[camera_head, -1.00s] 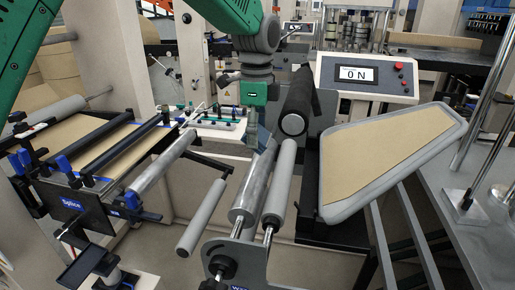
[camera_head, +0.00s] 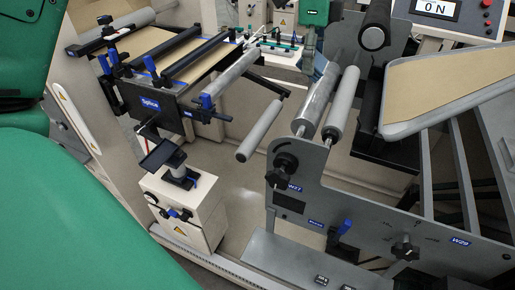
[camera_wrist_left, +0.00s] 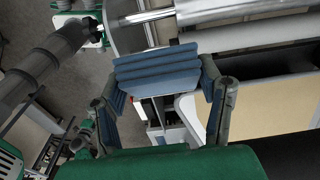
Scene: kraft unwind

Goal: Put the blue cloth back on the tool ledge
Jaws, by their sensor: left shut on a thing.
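The blue cloth (camera_wrist_left: 157,68) is folded in layers and held between the two fingers of my left gripper (camera_wrist_left: 160,85), which is shut on it in the left wrist view. A pale ledge (camera_head: 275,66) with small green and dark items lies behind, left of the gripper. I cannot tell whether it is the tool ledge. My right gripper is not in view.
A splice table (camera_head: 150,95) with dark bars and blue clamps stands at left. Grey rollers (camera_head: 343,105) rise from a grey side plate (camera_head: 380,225). A grey-rimmed tray (camera_head: 395,130) with brown sheet is at right.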

